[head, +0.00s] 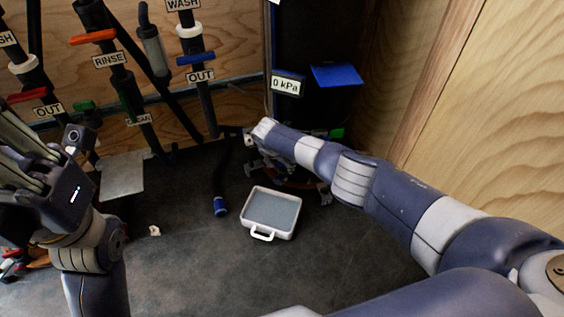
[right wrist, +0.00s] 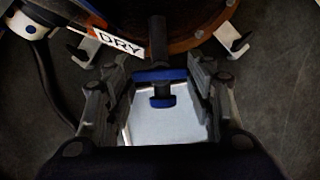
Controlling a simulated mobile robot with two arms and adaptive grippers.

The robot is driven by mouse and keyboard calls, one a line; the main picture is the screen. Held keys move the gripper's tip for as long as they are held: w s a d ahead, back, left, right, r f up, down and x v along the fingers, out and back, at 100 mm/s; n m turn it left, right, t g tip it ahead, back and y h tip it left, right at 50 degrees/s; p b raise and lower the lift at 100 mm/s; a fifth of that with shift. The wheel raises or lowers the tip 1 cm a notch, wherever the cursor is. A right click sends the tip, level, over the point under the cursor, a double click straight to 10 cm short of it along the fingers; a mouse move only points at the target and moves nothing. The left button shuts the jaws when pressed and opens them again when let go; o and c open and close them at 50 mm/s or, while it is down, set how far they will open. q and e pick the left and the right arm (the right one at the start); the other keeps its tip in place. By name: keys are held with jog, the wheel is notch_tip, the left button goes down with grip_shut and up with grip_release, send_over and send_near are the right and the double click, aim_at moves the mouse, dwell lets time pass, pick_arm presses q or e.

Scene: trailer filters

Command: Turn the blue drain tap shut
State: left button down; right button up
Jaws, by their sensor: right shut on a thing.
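The blue drain tap (right wrist: 146,76) shows in the right wrist view as a short blue crossbar on a dark outlet pipe (right wrist: 158,38) under a round rusty-rimmed vessel (right wrist: 190,38). My right gripper (right wrist: 159,82) has a finger on each side of the tap and is shut on it. In the head view the right gripper (head: 262,160) is low at the vessel's base, partly hidden by its own wrist, and the tap cannot be made out. My left gripper (head: 38,150) is raised at the left, away from the tap; its finger opening is unclear.
A white tray (head: 246,219) with a handle lies on the dark floor below the outlet. A blue-ended hose (head: 220,206) hangs left of it. Pipes with red, orange, green and blue handles (head: 195,58) line the back wall. A wooden wall (head: 490,110) bounds the right.

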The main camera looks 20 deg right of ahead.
jog(key=o, duration=1.1)
jog(key=shift+c, duration=0.2)
jog(key=v, duration=1.2)
